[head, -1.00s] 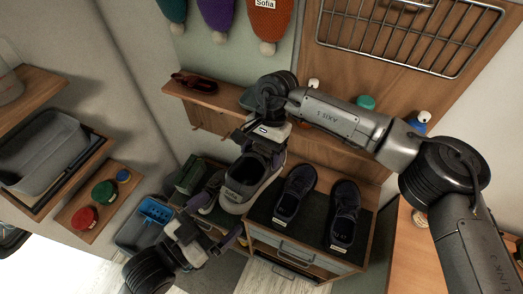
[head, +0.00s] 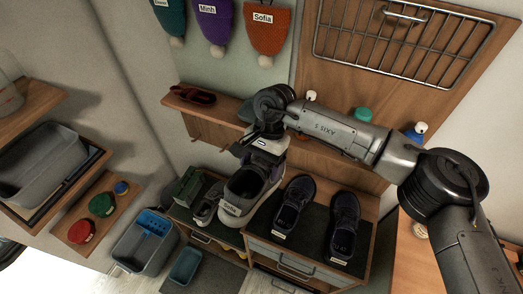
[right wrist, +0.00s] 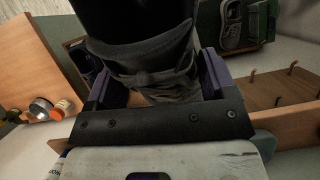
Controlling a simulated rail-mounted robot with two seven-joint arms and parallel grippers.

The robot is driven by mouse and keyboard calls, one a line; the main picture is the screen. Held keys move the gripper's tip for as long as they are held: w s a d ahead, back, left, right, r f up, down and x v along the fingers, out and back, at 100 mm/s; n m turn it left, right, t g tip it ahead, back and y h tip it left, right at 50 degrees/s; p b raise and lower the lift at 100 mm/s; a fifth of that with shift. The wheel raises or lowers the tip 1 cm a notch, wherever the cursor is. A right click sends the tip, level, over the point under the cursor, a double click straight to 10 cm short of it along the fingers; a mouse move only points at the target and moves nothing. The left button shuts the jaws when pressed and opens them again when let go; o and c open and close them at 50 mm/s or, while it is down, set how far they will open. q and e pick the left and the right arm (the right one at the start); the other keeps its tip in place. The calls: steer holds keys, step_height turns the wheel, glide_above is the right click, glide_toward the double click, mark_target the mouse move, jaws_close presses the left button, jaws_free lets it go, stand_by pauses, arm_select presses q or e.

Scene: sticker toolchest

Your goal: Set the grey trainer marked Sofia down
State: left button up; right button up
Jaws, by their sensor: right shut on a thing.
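The grey trainer marked Sofia (head: 240,190) is beside the left edge of the cabinet top in the head view, its label at the near end. My right gripper (head: 264,150) is shut on its far end. In the right wrist view, my right gripper (right wrist: 155,88) has its purple-padded fingers on either side of the grey trainer (right wrist: 150,55). I cannot tell whether its sole touches anything. My left gripper is out of view.
Two dark trainers (head: 292,205) (head: 343,222) stand on the cabinet's dark mat (head: 265,222), to the right. Another grey shoe (head: 205,206) and a green box (head: 187,186) are to the left. A blue-grey bin (head: 143,250) stands below. A wooden shelf (head: 215,104) runs behind.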

mark_target(258, 182)
steer(key=shift+d+n, duration=0.15)
steer(key=shift+n, duration=0.25)
steer(key=s+n, duration=0.1)
steer(key=s+n+h, duration=0.1)
steer(key=s, duration=0.1)
steer(key=s+n, duration=0.1)
steer(key=s, duration=0.1)
steer(key=shift+s+a+r+n+g+h, duration=0.1)
steer(key=shift+a+r+n+g+h, duration=0.2)
steer(key=shift+r+n, duration=0.1)
steer(key=shift+n+h, duration=0.4)
steer(key=shift+n, duration=0.5)
steer(key=s+d, duration=0.3)
steer(key=shift+s+r, duration=0.15)
steer(key=shift+r, duration=0.25)
steer(key=shift+n, duration=0.5)
steer(key=s+d, duration=0.1)
steer(key=d, duration=0.2)
steer(key=s+d, duration=0.2)
steer(key=d, duration=0.2)
steer(key=s+d, duration=0.2)
steer(key=d, duration=0.2)
steer(key=shift+s, duration=0.15)
steer(key=d, duration=0.2)
steer(key=d+f+m, duration=0.1)
steer(key=d, duration=0.2)
steer(key=s+d+f+m, duration=0.1)
steer(key=d, duration=0.2)
steer(key=shift+d, duration=0.15)
steer(key=shift+w+r, duration=0.1)
